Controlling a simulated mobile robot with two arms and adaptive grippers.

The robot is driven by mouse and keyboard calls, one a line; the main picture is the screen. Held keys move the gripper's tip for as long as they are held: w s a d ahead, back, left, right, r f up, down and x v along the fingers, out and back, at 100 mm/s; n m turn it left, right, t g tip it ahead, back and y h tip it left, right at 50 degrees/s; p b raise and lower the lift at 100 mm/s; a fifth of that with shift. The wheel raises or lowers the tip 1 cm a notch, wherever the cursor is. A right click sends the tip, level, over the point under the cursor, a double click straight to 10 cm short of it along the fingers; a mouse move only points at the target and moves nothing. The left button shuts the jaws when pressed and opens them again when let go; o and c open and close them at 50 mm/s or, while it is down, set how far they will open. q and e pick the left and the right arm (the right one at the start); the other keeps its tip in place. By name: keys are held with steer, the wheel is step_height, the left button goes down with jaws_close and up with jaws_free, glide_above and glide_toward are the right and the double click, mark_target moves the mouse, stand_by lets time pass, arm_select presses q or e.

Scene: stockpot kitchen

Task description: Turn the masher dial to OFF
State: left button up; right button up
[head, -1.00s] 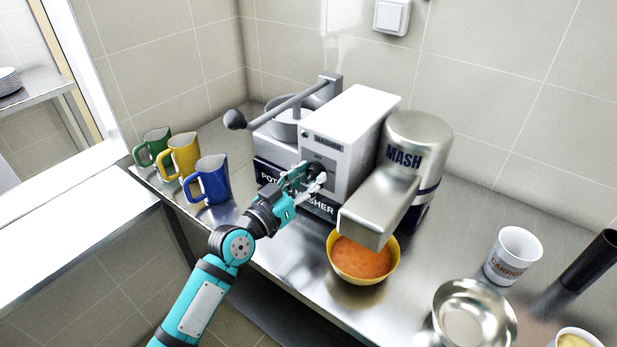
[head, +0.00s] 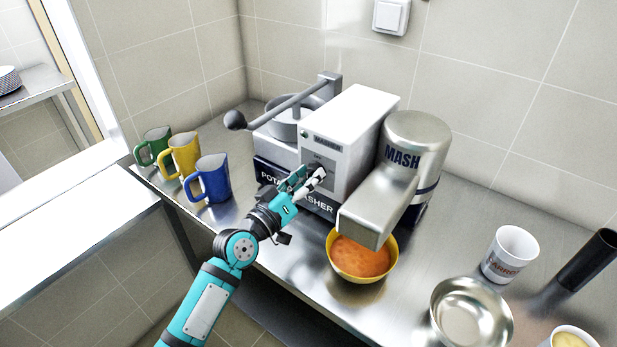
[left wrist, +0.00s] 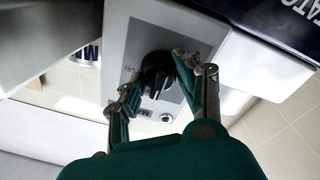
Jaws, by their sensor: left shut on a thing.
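The potato masher (head: 352,125) stands on the steel counter, with a grey front panel. Its black dial (left wrist: 158,75) shows between my left fingers in the left wrist view; in the head view the fingers largely hide it. My left gripper (head: 312,179) is at the panel, shut on the dial. In the left wrist view its fingertips (left wrist: 155,82) sit on both sides of the knob. Small lettering lies beside the dial, upside down in that view; I cannot tell which mark the dial points to. My right gripper is not in view.
A yellow bowl of orange soup (head: 361,262) stands under the masher's spout. Green (head: 153,147), yellow (head: 184,156) and blue (head: 212,180) mugs stand left. A steel bowl (head: 471,312), a white cup (head: 510,254) and a black cylinder (head: 590,260) stand right.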

arm_select(q)
steer(key=o, duration=1.1)
steer(key=shift+o, duration=0.2)
steer(key=shift+s+a, duration=0.1)
steer(key=r+v, duration=0.1)
steer(key=v, duration=1)
steer(key=shift+s+a+f, duration=0.3)
steer(key=shift+f, duration=0.2)
